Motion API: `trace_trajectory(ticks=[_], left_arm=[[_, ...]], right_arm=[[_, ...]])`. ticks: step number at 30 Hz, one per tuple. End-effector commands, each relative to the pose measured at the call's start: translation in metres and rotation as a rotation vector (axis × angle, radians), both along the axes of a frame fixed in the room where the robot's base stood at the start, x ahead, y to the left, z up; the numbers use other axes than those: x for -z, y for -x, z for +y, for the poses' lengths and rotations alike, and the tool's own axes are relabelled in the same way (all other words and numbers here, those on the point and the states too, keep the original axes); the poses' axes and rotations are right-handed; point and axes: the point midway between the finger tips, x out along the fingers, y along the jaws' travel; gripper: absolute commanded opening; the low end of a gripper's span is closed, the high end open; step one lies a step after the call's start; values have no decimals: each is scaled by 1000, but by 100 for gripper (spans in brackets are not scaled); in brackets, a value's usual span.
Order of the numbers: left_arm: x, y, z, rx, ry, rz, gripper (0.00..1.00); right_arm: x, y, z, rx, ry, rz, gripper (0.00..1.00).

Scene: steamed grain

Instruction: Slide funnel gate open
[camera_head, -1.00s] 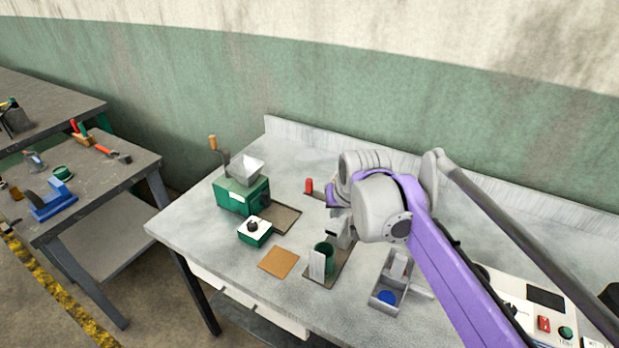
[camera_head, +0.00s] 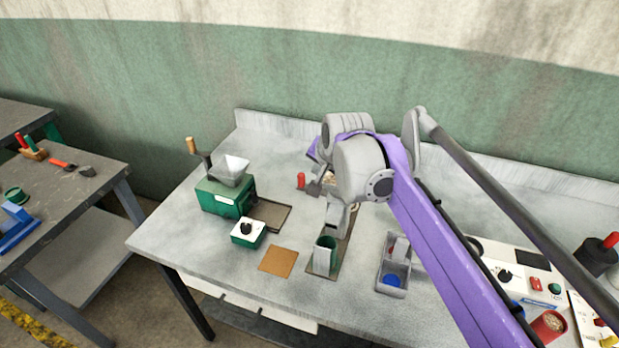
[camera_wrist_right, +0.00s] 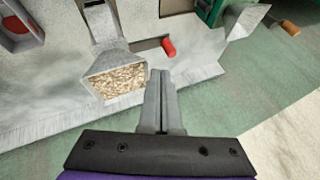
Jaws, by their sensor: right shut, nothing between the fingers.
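A grey funnel holding pale grain (camera_wrist_right: 118,80) shows in the right wrist view. In the head view my wrist partly hides it. A red handle (camera_wrist_right: 168,46) sticks out beside the funnel; it also shows in the head view (camera_head: 301,181). I cannot make out the gate plate itself. My right gripper (camera_wrist_right: 161,72) is shut and empty, its fingertips beside the funnel and near the red handle with no clear contact. In the head view the right gripper (camera_head: 315,187) is by the funnel. My left gripper is out of view.
A green hand mill (camera_head: 224,194) stands left on the grey table (camera_head: 170,235), with a small green box with a black knob (camera_head: 247,233) before it. A brown mat (camera_head: 279,261), a grey tray (camera_head: 393,265) and a control panel (camera_head: 515,270) lie in front and right.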

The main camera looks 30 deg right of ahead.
Motion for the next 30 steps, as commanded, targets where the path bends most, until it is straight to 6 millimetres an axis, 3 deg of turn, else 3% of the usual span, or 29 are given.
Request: trace_trajectory(ticks=[8, 21, 30], left_arm=[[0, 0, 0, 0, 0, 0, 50], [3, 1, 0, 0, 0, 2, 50], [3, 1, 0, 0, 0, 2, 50]], right_arm=[[13, -10, -2, -2, 0, 1, 0], [71, -52, -12, -2, 1, 0, 0], [80, -59, -13, -2, 1, 0, 0]])
